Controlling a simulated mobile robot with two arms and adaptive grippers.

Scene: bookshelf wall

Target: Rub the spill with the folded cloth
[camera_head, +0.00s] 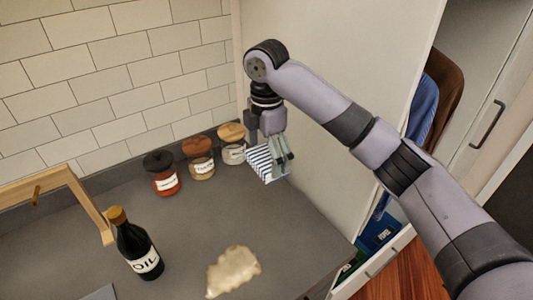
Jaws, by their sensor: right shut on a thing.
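The folded cloth (262,164) has blue and white stripes. My right gripper (282,158) is shut on it, near the back right of the grey counter by the white side panel. I cannot tell whether the cloth touches the counter. The spill (233,271) is a pale beige, uneven patch on the counter at the lower middle, in front of the cloth and apart from it. My left gripper is not in view.
A dark oil bottle (138,247) stands left of the spill. A wooden frame (88,205) is at the left. Along the tiled wall stand a red-filled jar (164,180), a middle jar (201,165) and a right jar (233,152), close to the cloth. The counter between is clear.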

